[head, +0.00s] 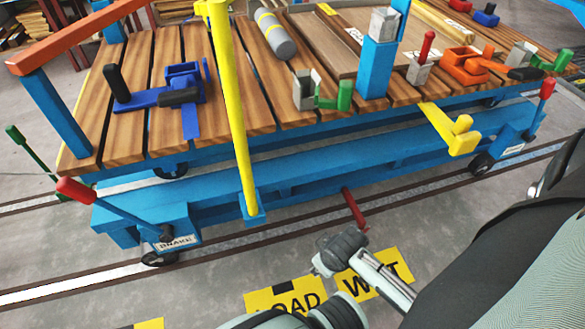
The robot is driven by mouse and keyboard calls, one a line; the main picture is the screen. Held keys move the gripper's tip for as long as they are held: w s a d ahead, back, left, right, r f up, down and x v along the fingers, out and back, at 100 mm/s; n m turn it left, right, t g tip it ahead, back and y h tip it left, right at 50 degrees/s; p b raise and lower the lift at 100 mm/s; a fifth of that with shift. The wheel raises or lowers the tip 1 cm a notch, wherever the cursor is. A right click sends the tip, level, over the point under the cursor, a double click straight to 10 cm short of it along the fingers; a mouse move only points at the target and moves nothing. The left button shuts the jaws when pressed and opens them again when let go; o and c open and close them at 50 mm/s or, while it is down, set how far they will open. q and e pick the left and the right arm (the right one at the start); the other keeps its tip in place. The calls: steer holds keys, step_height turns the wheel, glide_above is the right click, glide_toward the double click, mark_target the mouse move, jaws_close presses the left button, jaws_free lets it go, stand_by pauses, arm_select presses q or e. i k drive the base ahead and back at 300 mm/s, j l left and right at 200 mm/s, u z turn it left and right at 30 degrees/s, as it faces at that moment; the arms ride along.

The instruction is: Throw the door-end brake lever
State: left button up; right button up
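A blue cart shows two levers with red grips low on its frame. The left brake lever (118,211) slants up to the left from a plate marked BRAKE (178,242). The right lever (541,107) stands nearly upright at the cart's right end, above a white label (513,150) too small to read. I cannot tell which end is the door end. Grey and dark parts of my arm show at the bottom centre, apart from both levers.
The cart's wooden deck (225,85) carries coloured clamps and a grey cylinder (275,34). A yellow post (233,110) rises at its near side, and a yellow hook (460,133) juts out. A red bar (354,208) sticks out below. Floor rails run beneath.

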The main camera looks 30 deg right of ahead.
mark_target(547, 88)
steer(key=z, duration=2.55)
steer(key=i+l+z, duration=0.15)
steer(key=i+z, duration=0.7)
